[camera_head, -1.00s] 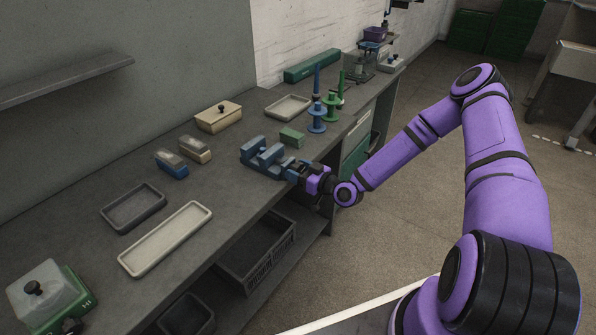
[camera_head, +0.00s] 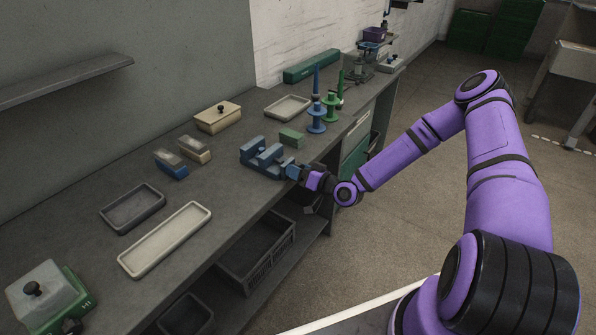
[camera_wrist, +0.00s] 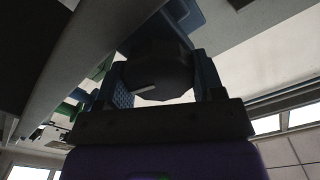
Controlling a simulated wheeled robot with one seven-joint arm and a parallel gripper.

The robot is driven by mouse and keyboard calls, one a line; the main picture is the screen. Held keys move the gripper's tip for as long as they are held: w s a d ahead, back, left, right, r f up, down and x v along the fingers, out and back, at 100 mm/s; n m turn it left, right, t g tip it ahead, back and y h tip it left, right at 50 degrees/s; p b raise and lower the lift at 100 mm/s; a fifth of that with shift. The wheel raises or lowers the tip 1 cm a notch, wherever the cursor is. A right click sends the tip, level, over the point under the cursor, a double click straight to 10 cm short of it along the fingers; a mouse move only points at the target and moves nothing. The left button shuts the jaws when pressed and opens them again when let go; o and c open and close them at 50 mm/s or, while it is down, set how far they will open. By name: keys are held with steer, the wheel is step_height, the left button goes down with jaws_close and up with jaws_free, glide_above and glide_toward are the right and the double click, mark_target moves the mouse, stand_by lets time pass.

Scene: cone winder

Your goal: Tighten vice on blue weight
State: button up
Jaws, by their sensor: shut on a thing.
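The blue vice (camera_head: 262,160) stands near the bench's front edge, its screw end facing my gripper. My gripper (camera_head: 292,172) is at that end, level with the vice. In the wrist view, its two fingers (camera_wrist: 165,82) are shut on a dark round knob (camera_wrist: 158,62) with a pale line on it, the vice's handle. I cannot make out a separate blue weight; the view does not tell whether something blue sits between the vice jaws.
A green block (camera_head: 291,138) lies just behind the vice. Blue (camera_head: 317,118) and green (camera_head: 331,106) spindles stand further back. A long pale tray (camera_head: 165,240) and a dark tray (camera_head: 132,208) lie to the left. A black crate (camera_head: 257,252) is below the bench top.

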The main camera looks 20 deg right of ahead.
steer(key=o, duration=0.9)
